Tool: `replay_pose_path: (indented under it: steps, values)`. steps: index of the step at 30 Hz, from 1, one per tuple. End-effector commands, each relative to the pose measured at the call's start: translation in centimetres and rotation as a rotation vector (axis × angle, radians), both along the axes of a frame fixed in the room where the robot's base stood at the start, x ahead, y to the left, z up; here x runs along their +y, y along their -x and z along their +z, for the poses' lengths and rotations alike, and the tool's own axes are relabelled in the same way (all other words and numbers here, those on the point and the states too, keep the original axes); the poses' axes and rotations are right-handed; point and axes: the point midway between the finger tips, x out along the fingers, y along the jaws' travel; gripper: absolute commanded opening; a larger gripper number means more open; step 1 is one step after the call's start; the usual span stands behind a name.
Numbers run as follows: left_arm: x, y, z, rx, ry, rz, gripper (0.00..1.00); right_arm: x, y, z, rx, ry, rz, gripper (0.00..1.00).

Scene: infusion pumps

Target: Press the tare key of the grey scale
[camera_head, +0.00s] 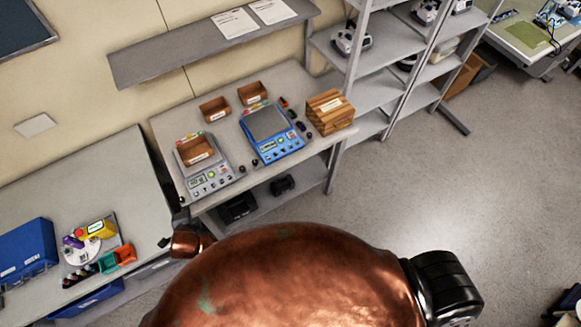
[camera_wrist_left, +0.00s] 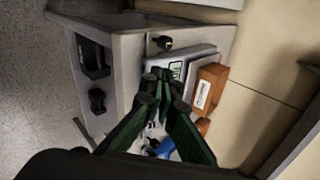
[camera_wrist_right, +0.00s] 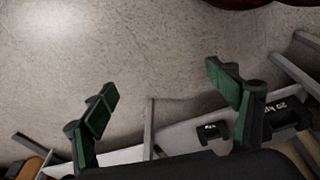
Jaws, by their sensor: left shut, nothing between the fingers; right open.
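The grey scale (camera_head: 218,181) stands at the left front of the weighing table, with a brown bin (camera_head: 198,151) on its pan. Its front panel has a lit display, a green button and several small keys, whose labels are too small to read. My left gripper (camera_head: 179,214) is at the table's front left corner, short of the scale. In the left wrist view my left gripper (camera_wrist_left: 168,88) is shut and empty, its fingertips overlapping the grey scale (camera_wrist_left: 195,62) and hiding part of its panel. My right gripper (camera_wrist_right: 165,92) is open and empty above the floor.
A blue scale (camera_head: 283,147) stands right of the grey one, with a wooden box (camera_head: 330,112) beyond it. Two brown bins (camera_head: 214,109) are behind. Small black knobs sit near the front edge. A shelf (camera_head: 205,47) hangs above.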

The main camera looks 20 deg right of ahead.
Motion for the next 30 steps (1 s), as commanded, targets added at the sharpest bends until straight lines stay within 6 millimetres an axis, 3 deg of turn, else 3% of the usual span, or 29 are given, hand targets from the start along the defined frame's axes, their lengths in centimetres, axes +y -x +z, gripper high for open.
replay_pose_path:
  steps: [1, 3, 6, 12, 16, 30]
  values:
    - [-1.4, -1.7, 0.2, -0.021, -0.08, -0.092, 0.0, 0.1, 2.1, -2.3, 0.021, -0.001, 0.007, 0.81]
    - [-3.3, -3.7, 0.6, -0.054, -0.202, -0.221, 0.0, 0.1, 4.7, -4.8, 0.037, -0.002, 0.015, 0.81]
    - [-5.8, -6.1, 1.1, -0.096, -0.363, -0.38, 0.0, 0.0, 8.3, -7.4, 0.054, -0.004, 0.026, 0.81]
    - [-9.4, -8.7, 2.0, -0.155, -0.582, -0.579, 0.0, -0.2, 13.1, -9.9, 0.075, -0.004, 0.039, 0.81]
    - [-10.3, -9.3, 2.2, -0.169, -0.636, -0.625, 0.0, -0.3, 14.3, -10.3, 0.081, -0.004, 0.043, 0.81]
    - [-10.3, -9.3, 1.9, -0.17, -0.642, -0.63, 0.0, -0.3, 14.5, -10.7, 0.081, -0.004, 0.043, 0.81]
